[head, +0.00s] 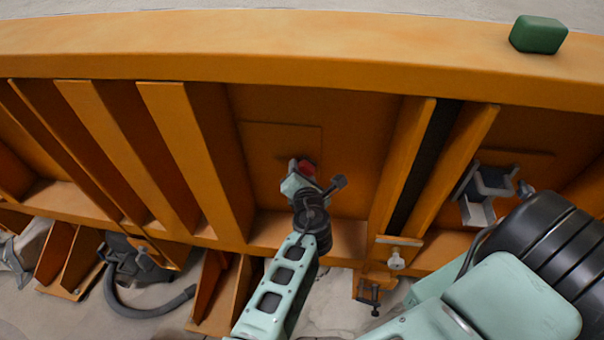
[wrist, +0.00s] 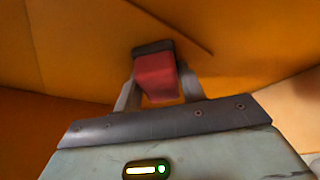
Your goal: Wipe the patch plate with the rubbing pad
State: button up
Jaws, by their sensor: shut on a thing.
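The patch plate (head: 262,146) is a thin orange rectangle on the orange side panel, between two ribs, in the head view. Its edge also shows as a dark line in the wrist view (wrist: 172,28). My gripper (head: 303,172) is at the plate's lower right area. It is shut on the rubbing pad, a red block with a dark face (wrist: 156,74), held between both fingers. The pad shows as a small red spot in the head view (head: 307,167). The dark face points at the panel; I cannot tell whether it touches.
A green block (head: 538,35) sits on the top ledge (head: 300,58) at the right. Orange ribs (head: 195,150) stand out left and right of the plate. A grey bracket (head: 484,190) is fixed at the right. A dark hose (head: 150,308) lies at the lower left.

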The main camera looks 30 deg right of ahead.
aim_at(272, 162)
jog(key=shift+w+a+b, duration=0.55)
jog(key=shift+w+a, duration=0.45)
jog(key=shift+a, duration=0.3)
jog(key=shift+w+a+b, duration=0.5)
jog(key=shift+w+a, duration=0.45)
jog(key=shift+a, duration=0.3)
jog(key=shift+w+a+r, duration=0.1)
jog(key=shift+w+a, duration=0.3)
jog(key=shift+a, duration=0.05)
jog(key=shift+s+a+f+b, duration=0.3)
jog(key=shift+s+a+b, duration=0.2)
jog(key=shift+s, duration=0.05)
jog(key=shift+s+a+f+b, duration=0.1)
jog(key=shift+s+a+b, duration=0.15)
jog(key=shift+s+a, duration=0.25)
jog(key=shift+s+a+f+b, duration=0.1)
jog(key=shift+s+a+b, duration=0.25)
jog(key=shift+s, duration=0.4)
jog(key=shift+s+a+f+b, duration=0.1)
jog(key=shift+s+a+b, duration=0.1)
jog(key=shift+s+a, duration=0.3)
jog(key=shift+s, duration=0.15)
